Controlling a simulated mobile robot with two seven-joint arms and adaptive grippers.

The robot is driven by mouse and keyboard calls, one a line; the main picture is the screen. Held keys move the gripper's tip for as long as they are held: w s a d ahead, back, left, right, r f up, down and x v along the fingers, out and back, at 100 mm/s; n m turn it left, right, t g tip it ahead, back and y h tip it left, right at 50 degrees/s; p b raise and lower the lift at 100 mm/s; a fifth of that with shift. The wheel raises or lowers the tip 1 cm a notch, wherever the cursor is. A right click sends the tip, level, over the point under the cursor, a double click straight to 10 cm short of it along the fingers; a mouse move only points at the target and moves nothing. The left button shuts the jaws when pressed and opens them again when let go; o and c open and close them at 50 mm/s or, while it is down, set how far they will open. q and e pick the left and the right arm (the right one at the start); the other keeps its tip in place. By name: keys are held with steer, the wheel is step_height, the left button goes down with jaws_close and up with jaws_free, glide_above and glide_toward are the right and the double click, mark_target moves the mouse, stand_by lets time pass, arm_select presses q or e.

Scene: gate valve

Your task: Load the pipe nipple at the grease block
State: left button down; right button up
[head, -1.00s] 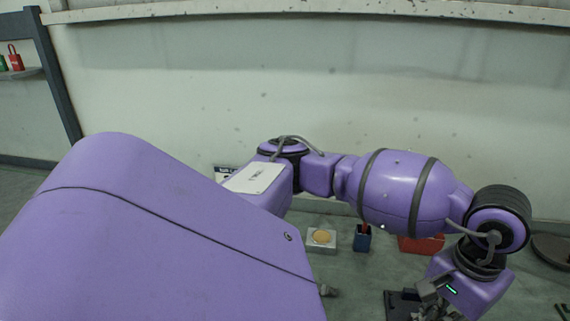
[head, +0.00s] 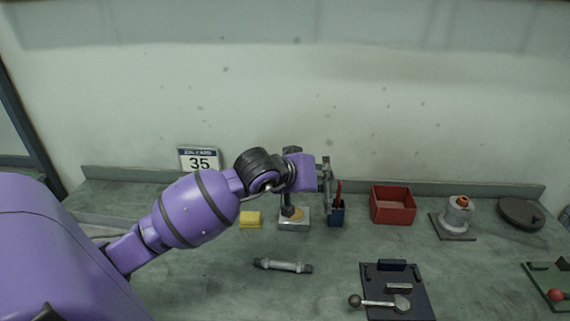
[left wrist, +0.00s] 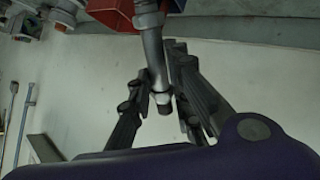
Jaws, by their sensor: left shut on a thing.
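My left gripper (head: 324,175) reaches in from the left above the back of the bench. In the left wrist view, its fingers (left wrist: 160,72) are shut around a grey pipe nipple (left wrist: 153,50) near one end, with a thicker collar farther along. The grease block (head: 304,224) is a pale square block with a tan round pad, below my wrist. A dark upright piece shows over the pad, partly hidden by my wrist; I cannot tell whether it touches. Another grey pipe piece (head: 283,265) with dark ends lies on the bench in front. My right gripper is not in view.
Farther right are a red bin (head: 393,205), a valve part (head: 457,215) and a dark disc (head: 520,212). A yellow block (head: 250,220) stands left. A dark plate (head: 398,285) lies in front.

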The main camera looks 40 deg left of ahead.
arm_select(q)
steer(key=s+a+n+t+y, duration=0.1)
steer(key=a+n+t+y, duration=0.15)
steer(key=a, duration=0.85)
steer(key=shift+m, duration=0.25)
steer(key=shift+a+f+b, duration=0.2)
steer(key=shift+f+b, duration=1)
steer(key=shift+f, duration=1.45)
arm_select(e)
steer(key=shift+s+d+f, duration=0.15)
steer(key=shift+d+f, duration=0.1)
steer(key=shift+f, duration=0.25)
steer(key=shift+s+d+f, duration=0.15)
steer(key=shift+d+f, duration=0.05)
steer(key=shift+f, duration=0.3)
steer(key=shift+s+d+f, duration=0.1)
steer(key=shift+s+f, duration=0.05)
arm_select(q)
steer(key=shift+f, duration=0.15)
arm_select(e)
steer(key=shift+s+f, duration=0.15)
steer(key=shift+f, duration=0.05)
arm_select(q)
steer(key=shift+f+b, duration=0.45)
steer(key=shift+f, duration=0.15)
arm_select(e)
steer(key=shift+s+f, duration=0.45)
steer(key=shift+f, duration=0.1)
